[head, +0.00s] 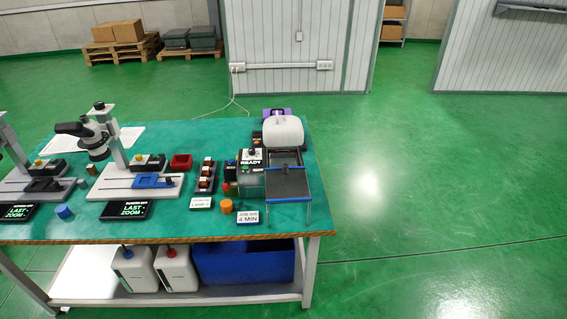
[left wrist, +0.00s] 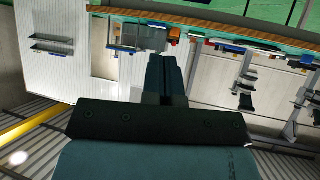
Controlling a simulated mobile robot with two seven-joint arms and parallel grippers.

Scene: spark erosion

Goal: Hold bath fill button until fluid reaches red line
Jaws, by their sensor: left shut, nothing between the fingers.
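The spark erosion machine stands at the right end of the bench, with a grey bath (head: 290,182) edged in blue at the front and a white rounded head (head: 283,131) behind it. I cannot make out which part is the fill button, nor a red line or fluid level. My left gripper (left wrist: 166,62) is shut and empty in the left wrist view. It appears apart from the bench, and the head view does not show it. My right gripper is in neither view.
The green bench top (head: 150,225) also holds microscopes (head: 95,140), a red tray (head: 181,161), an orange cylinder (head: 227,206) and a "4 MIN" sign (head: 248,217). White canisters (head: 133,270) and a blue bin (head: 245,262) are on the lower shelf. The floor right of the bench is clear.

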